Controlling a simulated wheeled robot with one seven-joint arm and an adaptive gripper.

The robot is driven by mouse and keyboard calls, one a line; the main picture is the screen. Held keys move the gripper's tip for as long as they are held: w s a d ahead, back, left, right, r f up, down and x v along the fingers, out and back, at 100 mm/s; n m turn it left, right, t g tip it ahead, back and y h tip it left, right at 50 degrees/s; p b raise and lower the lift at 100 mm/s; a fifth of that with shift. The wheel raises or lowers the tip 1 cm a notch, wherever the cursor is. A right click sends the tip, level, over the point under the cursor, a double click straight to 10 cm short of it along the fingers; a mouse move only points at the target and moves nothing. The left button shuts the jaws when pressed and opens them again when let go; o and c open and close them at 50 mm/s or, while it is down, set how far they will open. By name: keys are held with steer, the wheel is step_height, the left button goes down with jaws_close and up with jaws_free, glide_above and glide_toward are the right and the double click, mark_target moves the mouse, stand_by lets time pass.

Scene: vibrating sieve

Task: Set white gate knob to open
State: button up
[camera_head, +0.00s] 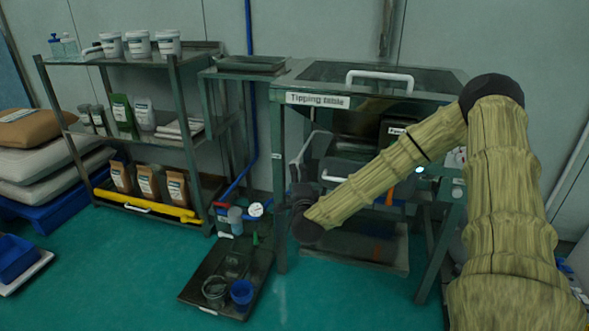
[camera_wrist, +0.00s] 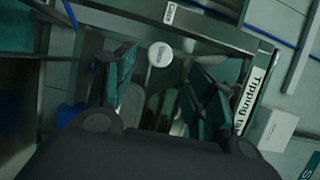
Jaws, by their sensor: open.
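A round white disc with dark marking (camera_wrist: 160,54), which may be the white gate knob, shows in the wrist view, above the middle of the picture. Its setting is too small to read. I cannot pick out the knob surely in the head view. My gripper (camera_head: 302,197) is at the front left of the tipping table (camera_head: 318,100), below its label. In the wrist view my gripper (camera_wrist: 160,98) is open, with its dark fingers spread to both sides below the disc. I see nothing held between them, and the disc appears apart from the fingers.
My arm crosses in front of the tipping table's right side and hides part of it. A white handle (camera_head: 380,76) is on top. A shelf (camera_head: 180,140) with tubs and bags stands left. A floor tray (camera_head: 225,290) holds cups.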

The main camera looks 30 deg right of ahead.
steer(key=b+x, duration=0.1)
steer(key=x, duration=0.7)
steer(key=shift+w+d+b, duration=0.1)
steer(key=shift+w+b, duration=0.2)
steer(key=shift+c, duration=0.5)
